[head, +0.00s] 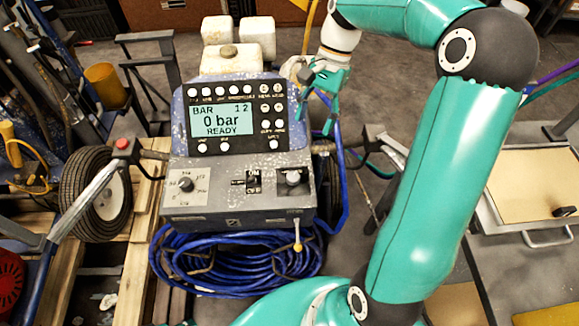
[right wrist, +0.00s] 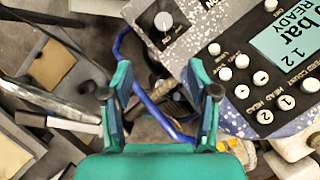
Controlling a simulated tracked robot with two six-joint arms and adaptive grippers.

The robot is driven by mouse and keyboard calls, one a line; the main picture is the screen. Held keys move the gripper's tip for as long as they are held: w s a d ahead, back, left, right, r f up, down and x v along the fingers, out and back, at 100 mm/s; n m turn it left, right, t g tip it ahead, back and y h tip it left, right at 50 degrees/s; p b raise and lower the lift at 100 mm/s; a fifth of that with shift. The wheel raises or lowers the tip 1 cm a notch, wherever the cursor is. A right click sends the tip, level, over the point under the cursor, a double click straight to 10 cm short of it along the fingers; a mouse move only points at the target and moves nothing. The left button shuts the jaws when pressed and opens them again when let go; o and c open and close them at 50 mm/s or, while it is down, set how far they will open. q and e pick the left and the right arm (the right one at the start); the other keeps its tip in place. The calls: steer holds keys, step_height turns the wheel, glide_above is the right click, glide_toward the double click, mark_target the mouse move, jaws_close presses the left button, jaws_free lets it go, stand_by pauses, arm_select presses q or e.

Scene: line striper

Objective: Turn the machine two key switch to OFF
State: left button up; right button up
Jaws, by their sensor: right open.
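The line striper's panel (head: 231,200) faces me, with a lit display (head: 222,120) reading "0 bar READY". On its lower face, a dark switch (head: 253,181) sits between the labels ON and OFF; its position is too small to tell. I cannot tell which control is the key switch. My right gripper (head: 318,101) is open and empty, beside the panel's upper right edge. In the right wrist view a knob (right wrist: 163,21) shows beyond the open fingers (right wrist: 160,92). My left gripper is out of view.
A coiled blue hose (head: 230,262) hangs below the panel. Handlebars stick out on both sides, with a red button (head: 122,143) at the left grip. White containers (head: 232,58) stand behind the display.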

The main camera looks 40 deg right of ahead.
mark_target(294, 175)
steer(key=x, duration=1.5)
steer(key=shift+w+a+f+b, duration=0.25)
steer(key=shift+a+f+b, duration=0.05)
steer(key=shift+a+b, duration=0.1)
jaws_close()
